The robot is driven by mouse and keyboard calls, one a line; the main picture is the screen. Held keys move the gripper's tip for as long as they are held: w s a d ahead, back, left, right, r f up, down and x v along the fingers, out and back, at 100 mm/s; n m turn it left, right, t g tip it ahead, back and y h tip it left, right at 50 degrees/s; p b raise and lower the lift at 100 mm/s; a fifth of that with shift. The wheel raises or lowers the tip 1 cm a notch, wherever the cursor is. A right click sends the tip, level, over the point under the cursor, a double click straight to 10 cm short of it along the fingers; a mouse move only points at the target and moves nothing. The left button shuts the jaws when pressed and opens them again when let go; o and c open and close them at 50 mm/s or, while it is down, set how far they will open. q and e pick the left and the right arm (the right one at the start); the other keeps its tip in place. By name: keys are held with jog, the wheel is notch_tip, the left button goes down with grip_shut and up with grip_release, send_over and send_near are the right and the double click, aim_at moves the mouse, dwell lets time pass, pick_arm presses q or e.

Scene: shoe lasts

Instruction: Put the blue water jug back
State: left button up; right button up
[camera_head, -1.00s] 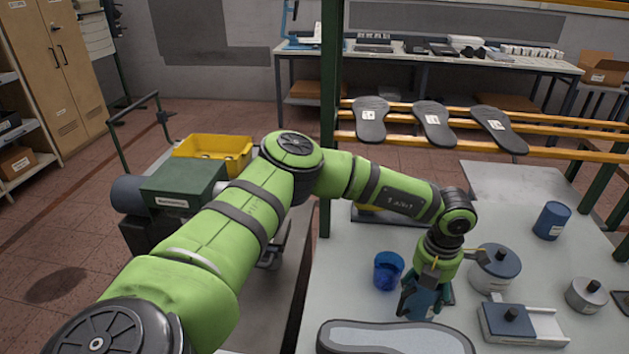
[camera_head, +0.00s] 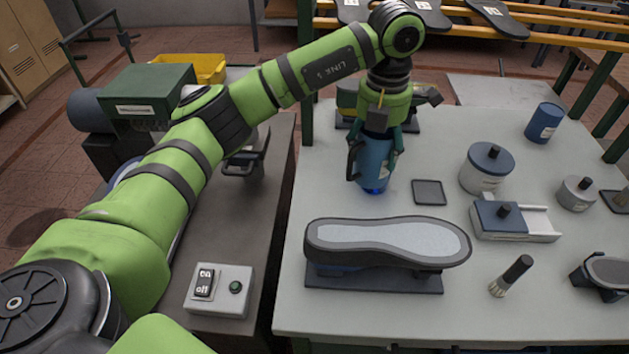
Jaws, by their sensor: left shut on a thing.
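The blue water jug (camera_head: 373,160) is in my left gripper (camera_head: 380,145), whose fingers are shut around its upper part. The jug looks roughly upright, with its dark handle on the left. A clear blue cup (camera_head: 375,189) shows just under the jug's lower edge and is mostly hidden by it. I cannot tell whether the two touch. A dark square pad (camera_head: 430,192) lies bare on the table to the right of the jug. My right gripper is not in view.
A shoe sole on a stand (camera_head: 387,245) is in front of the jug. A blue can (camera_head: 544,122) stands at the back right. A switch box (camera_head: 220,291) is at left.

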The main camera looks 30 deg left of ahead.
pick_arm(q)
jog(key=a+f+p, duration=0.1)
jog(key=a+f, duration=0.2)
jog(key=a+f+p, duration=0.2)
jog(key=a+f, duration=0.2)
jog(key=w+a+f+p, duration=0.1)
jog(key=a+f+p, duration=0.1)
jog(key=a+f, duration=0.1)
jog(key=shift+a+f, duration=0.15)
jog(key=shift+a, duration=0.35)
jog(key=shift+f, duration=0.15)
jog(key=shift+f, duration=0.1)
jog(key=o, duration=1.3)
